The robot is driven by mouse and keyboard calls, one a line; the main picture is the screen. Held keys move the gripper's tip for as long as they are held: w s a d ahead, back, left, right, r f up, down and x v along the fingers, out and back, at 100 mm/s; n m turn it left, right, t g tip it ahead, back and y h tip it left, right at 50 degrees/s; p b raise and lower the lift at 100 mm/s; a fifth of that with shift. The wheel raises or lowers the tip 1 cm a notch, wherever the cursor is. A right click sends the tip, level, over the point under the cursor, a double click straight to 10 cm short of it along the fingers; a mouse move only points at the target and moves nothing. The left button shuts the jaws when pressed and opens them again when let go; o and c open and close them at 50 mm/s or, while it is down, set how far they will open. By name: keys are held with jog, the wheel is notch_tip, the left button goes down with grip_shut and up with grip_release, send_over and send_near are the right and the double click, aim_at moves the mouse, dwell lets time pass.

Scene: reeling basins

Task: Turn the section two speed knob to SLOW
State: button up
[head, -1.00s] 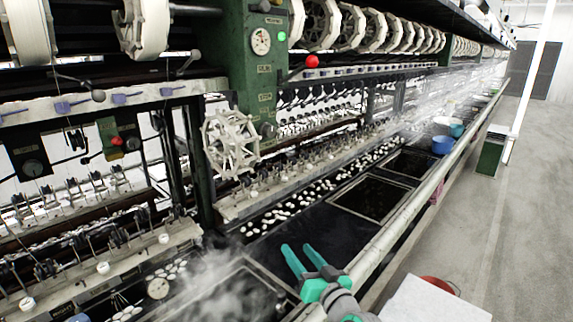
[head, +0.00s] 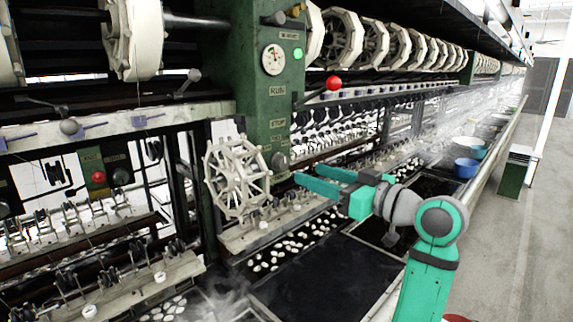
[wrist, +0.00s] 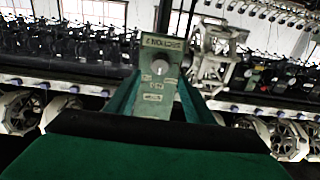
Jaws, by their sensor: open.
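The green section post (head: 262,100) carries a round dark grey knob (head: 280,161) low on its face, under the RUN and STOP plates. The lettering is upside down or too small to read surely, and the knob's setting cannot be told. My gripper (head: 306,175) is open and empty, its teal fingers pointing left at the knob from just right of it. In the wrist view the fingers (wrist: 158,88) flank the knob; contact cannot be told.
A pale spoked reel (head: 237,177) stands just left of the knob. A red ball-topped lever (head: 333,83) juts out above my gripper. Basins with white cocoons (head: 290,245) and steam lie below. A blue bowl (head: 466,167) sits farther right.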

aim_at(284, 165)
jog(key=x, duration=0.9)
jog(key=shift+a, duration=0.15)
jog(key=c, duration=0.9)
